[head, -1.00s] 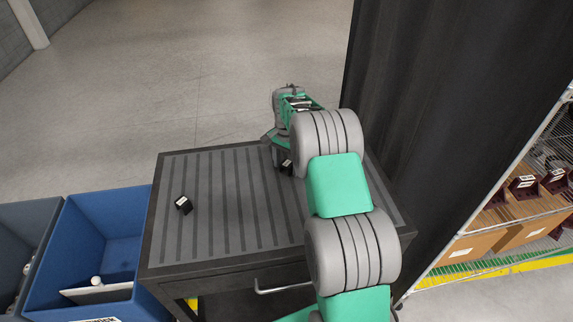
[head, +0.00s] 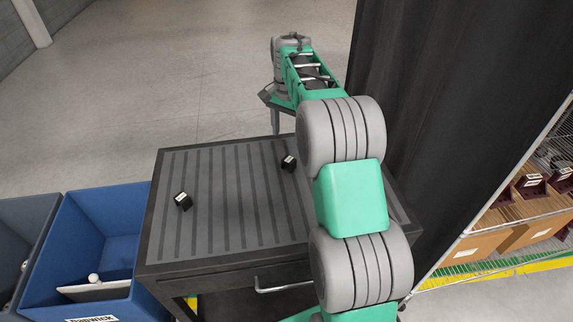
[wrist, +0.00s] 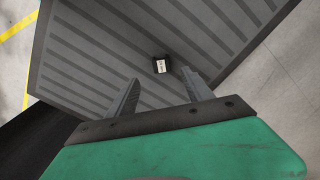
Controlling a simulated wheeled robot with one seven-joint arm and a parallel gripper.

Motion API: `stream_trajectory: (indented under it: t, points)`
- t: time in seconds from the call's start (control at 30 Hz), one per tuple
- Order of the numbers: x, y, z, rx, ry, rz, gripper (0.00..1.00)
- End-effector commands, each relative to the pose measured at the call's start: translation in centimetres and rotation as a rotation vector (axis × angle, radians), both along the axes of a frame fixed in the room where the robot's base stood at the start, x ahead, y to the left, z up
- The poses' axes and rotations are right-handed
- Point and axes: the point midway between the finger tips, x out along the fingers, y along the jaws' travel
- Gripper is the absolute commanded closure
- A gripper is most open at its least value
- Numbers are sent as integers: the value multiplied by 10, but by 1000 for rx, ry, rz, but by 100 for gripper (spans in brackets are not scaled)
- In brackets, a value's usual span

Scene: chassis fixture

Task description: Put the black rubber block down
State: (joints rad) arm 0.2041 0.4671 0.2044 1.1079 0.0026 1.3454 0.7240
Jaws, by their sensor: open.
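A black rubber block (head: 289,162) with a white label rests on the ribbed grey top of the cart (head: 225,215), right of its middle near the far part. The block also shows in the wrist view (wrist: 161,64), beyond and between my fingertips, apart from both. My gripper (wrist: 160,80) is open and empty, raised above the cart top. In the head view one finger of my gripper (head: 275,122) shows at the cart's far edge. A second black block (head: 183,201) with a white label lies at the left of the cart top.
A blue bin (head: 110,225) with a white item inside stands left of the cart, with a grey bin (head: 18,225) beside it. A dark curtain (head: 450,90) and a wire shelf with cardboard boxes (head: 535,232) stand at the right. The cart top between the blocks is clear.

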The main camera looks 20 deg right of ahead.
Motion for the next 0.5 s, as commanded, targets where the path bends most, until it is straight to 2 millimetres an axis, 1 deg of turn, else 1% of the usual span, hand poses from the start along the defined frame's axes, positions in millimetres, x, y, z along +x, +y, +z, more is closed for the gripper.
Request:
stream_trajectory:
  t: [0.03,0.07,0.1,0.17,0.2,0.23,0.27,0.3,0.37,0.4,0.5]
  points:
    - [-11,10,17,-6,-23,50,40]
    - [-21,17,26,-10,-40,92,40]
    - [-37,29,37,-18,-61,158,40]
    - [-66,46,51,-30,-97,269,40]
    - [-88,58,57,-42,-122,345,40]
    - [-105,66,59,-51,-141,403,40]
    - [-122,73,61,-60,-159,460,40]
    - [-146,83,60,-74,-184,536,40]
    - [-180,94,54,-96,-218,643,40]
    - [-201,101,48,-111,-240,710,40]
    - [-241,112,29,-143,-279,843,40]
